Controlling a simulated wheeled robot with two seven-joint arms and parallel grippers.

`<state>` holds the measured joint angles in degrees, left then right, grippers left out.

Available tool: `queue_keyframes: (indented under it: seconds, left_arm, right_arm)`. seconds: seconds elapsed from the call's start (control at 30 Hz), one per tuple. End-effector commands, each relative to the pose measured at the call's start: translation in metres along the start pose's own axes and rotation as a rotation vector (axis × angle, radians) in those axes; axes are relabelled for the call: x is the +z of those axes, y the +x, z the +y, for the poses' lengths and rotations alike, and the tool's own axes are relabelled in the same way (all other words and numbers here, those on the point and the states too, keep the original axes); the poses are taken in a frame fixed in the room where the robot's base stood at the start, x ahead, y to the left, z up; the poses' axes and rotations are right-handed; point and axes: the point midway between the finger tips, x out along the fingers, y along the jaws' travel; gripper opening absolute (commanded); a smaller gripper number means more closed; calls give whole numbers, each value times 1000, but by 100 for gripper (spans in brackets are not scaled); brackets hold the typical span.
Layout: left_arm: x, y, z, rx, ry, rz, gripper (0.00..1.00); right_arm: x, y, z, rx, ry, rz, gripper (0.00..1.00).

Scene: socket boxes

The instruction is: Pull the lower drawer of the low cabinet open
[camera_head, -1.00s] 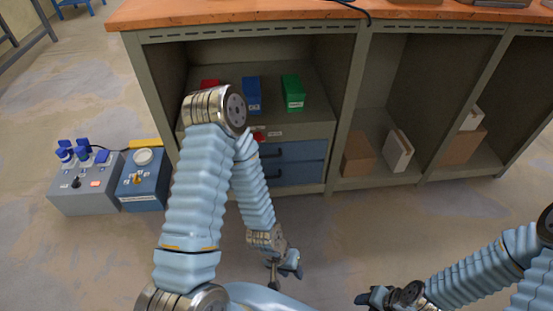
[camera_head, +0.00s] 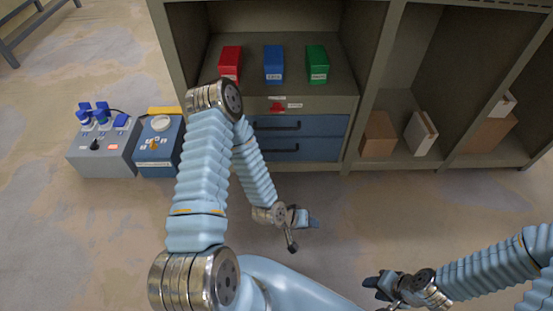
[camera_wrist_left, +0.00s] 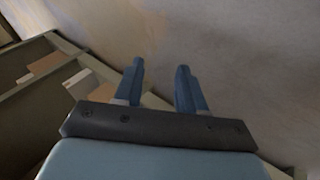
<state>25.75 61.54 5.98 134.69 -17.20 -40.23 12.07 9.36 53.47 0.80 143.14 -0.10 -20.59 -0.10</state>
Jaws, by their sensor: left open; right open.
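The low cabinet's lower blue drawer (camera_head: 318,149) appears shut in the head view, with a dark bar handle (camera_head: 283,150). The upper blue drawer (camera_head: 330,125) above it appears shut too. My left arm hides the left part of both drawers. My left gripper (camera_head: 302,226) is in front of and below the drawers, apart from the handle. In the left wrist view its two blue fingers (camera_wrist_left: 162,80) are spread with nothing between them. My right gripper (camera_head: 378,285) is open at the lower right, away from the cabinet.
Red (camera_head: 230,64), blue (camera_head: 274,64) and green (camera_head: 317,65) boxes stand on the shelf above the drawers. Cardboard boxes (camera_head: 379,135) stand in the right bays. A grey control box (camera_head: 100,155) and a blue one (camera_head: 157,160) lie left on the floor. Floor before the drawers is clear.

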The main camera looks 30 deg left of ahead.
Motion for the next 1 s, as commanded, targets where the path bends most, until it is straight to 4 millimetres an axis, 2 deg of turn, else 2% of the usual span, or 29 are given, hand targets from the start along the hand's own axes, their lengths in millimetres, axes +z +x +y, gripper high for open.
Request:
queue_keyframes:
  seconds: [0.03, 0.13, 0.2, 0.3, 0.43, 0.53, 0.67, 1.0]
  left_arm:
    - [-22, 29, -26, 72, -101, 128, 40]
    - [-80, 44, -60, 270, -293, 424, 40]
    - [-113, 35, -88, 411, -410, 619, 40]
    - [-141, 10, -127, 590, -530, 850, 40]
    - [-152, -21, -162, 745, -600, 1030, 40]
    - [-157, -32, -170, 795, -614, 1081, 40]
    - [-170, -31, -165, 804, -612, 1087, 40]
    - [-241, -11, -145, 801, -610, 1085, 40]
  right_arm:
    - [0, 23, 9, 1, 2, 1, 43]
    - [-1, 42, 18, 2, 4, 1, 43]
    - [-1, 53, 23, 2, 6, 2, 43]
    - [-2, 64, 28, 2, 7, 1, 43]
    - [-2, 71, 31, 3, 9, 1, 43]
    - [-2, 71, 31, 3, 9, 1, 43]
    - [-2, 71, 31, 3, 9, 0, 43]
    - [-2, 77, 33, 2, 9, 0, 43]
